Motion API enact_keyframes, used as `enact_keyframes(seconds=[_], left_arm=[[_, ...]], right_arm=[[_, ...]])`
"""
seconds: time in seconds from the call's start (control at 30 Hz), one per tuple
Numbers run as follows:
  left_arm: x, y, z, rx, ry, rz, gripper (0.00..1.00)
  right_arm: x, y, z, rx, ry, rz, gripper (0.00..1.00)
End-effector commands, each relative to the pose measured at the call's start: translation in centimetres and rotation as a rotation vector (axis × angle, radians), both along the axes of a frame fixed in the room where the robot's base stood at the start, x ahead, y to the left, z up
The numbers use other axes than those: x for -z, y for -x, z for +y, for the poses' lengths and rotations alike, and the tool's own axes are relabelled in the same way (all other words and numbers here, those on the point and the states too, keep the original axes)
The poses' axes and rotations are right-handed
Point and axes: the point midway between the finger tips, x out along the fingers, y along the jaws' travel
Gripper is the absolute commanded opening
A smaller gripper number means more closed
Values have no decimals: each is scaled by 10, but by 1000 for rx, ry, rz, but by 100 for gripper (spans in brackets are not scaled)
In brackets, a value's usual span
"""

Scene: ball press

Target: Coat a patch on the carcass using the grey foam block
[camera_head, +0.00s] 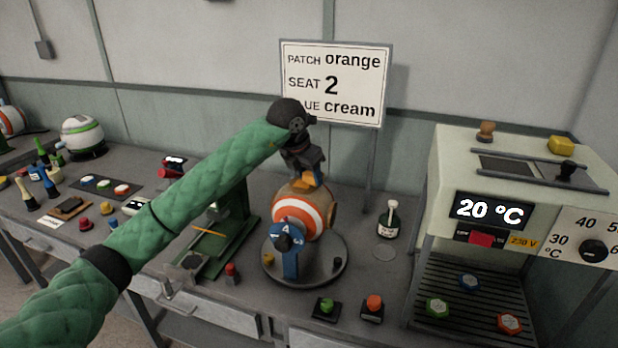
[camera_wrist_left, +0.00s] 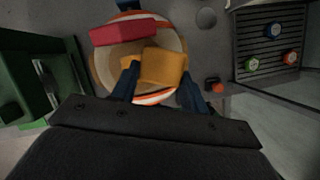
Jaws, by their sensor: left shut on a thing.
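The carcass (camera_head: 303,210) is a tan ball with orange and white bands. It sits on a round grey turntable (camera_head: 328,277) behind a blue post (camera_head: 290,262). My left gripper (camera_head: 304,172) points down at the top of the carcass. It is shut on an orange-yellow block (camera_wrist_left: 162,67), which also shows low between the fingers in the head view (camera_head: 305,181). No grey face of this block shows. I cannot tell whether it touches the carcass. A red slab (camera_wrist_left: 125,33) lies over the carcass in the wrist view. My right gripper is not in view.
A sign (camera_head: 335,82) reads patch orange, seat 2, and cream on a partly hidden line. An oven (camera_head: 520,205) showing 20 °C stands at right. A bottle (camera_head: 389,219) and green (camera_head: 325,306) and red (camera_head: 373,303) buttons are near the turntable. A green press (camera_head: 225,240) stands left.

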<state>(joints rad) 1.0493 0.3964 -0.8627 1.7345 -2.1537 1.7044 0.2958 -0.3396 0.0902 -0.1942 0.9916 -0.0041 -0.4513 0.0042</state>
Motion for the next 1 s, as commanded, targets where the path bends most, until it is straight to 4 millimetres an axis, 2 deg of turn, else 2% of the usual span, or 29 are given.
enact_keyframes(seconds=[0.53,1.0], left_arm=[[-45,0,0,0,0,-1,26],[-51,0,0,0,0,-1,26]], right_arm=[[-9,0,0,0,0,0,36],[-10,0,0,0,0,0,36]])
